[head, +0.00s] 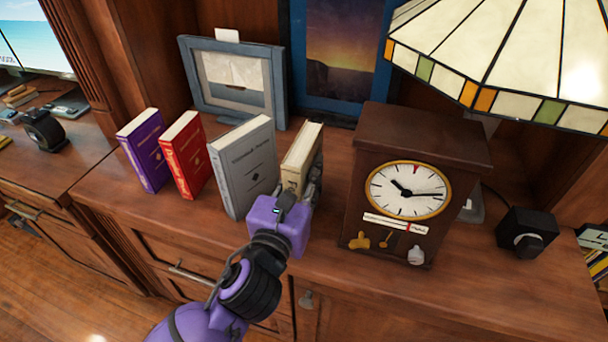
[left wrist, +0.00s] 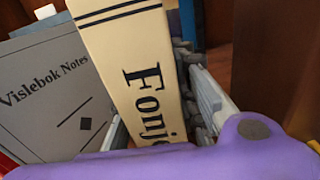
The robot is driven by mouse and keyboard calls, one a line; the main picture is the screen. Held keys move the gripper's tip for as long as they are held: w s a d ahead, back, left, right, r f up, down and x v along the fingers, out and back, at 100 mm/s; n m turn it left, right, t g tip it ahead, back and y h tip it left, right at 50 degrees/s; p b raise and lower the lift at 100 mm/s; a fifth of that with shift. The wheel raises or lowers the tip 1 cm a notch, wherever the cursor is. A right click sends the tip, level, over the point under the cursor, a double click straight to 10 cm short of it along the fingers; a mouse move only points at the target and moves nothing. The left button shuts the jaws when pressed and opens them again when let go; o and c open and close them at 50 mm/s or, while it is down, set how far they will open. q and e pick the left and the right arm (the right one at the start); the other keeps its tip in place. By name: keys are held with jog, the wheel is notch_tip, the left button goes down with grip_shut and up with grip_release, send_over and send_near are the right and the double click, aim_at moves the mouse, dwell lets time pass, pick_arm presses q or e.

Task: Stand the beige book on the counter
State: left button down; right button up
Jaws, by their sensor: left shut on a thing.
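The beige book (head: 302,150) stands upright on the wooden counter (head: 330,247), between the grey book and the clock. My left gripper (head: 300,192) is shut on it from the front, with fingers on both sides of the spine. In the left wrist view, the beige book's spine (left wrist: 136,75) fills the middle, with dark lettering, and the fingers lie along its sides. The book's lower part is hidden behind the gripper, so I cannot tell whether its base touches the counter. My right gripper is not in view.
A grey book (head: 243,170), a red book (head: 187,157) and a purple book (head: 146,150) stand to the left. A dark wooden clock (head: 410,185) stands close on the right. A picture frame (head: 235,80) is behind, and a lamp shade (head: 505,60) overhangs the right.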

pick_arm(q)
jog(key=shift+r, duration=0.1)
jog(key=c, duration=1.4)
grip_release()
jog(key=shift+f, duration=0.2)
jog(key=v, duration=1.2)
jog(key=shift+r, duration=0.2)
